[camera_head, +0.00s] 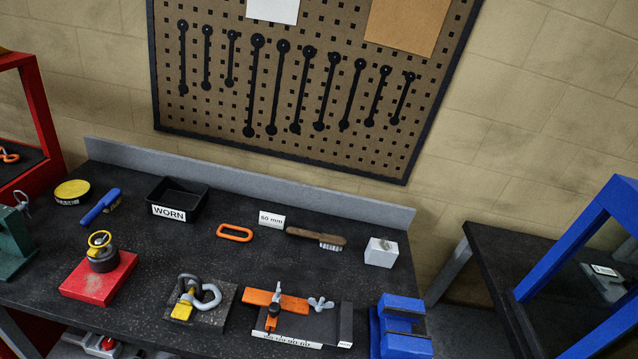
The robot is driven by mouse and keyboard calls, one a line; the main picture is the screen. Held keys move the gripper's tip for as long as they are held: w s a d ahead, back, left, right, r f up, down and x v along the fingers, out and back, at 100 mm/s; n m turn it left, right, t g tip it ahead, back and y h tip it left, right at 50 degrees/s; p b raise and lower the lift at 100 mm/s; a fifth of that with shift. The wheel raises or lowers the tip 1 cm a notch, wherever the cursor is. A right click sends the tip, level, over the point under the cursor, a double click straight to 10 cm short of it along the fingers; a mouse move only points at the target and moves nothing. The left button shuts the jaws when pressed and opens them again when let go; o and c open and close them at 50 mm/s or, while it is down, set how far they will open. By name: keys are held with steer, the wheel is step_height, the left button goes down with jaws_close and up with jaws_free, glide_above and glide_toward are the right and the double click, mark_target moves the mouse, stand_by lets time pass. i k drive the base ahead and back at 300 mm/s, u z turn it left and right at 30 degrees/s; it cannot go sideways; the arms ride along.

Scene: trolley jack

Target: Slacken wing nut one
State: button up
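A grey wing nut (320,303) sits on a dark fixture (300,325) near the front of the bench, just right of an orange bar (290,303). A second grey upright piece (277,290), which looks like another wing nut seen edge-on, stands on the orange bar. I cannot tell which of the two is wing nut one, as no number is readable on them. A label strip with a scale or text runs along the fixture's front edge. My gripper is not in this view.
A blue block (400,325) stands close to the fixture's right, and a plate with grey shackles (200,297) to its left. Behind lie a wooden-handled brush (316,236), an orange link (234,232) and a black WORN bin (178,195). A pegboard of spanners hangs behind.

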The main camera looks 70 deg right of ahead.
mark_target(274, 299)
steer(key=k, duration=0.65)
steer(key=z, duration=1.15)
steer(key=i, duration=1)
steer(key=u, duration=0.05)
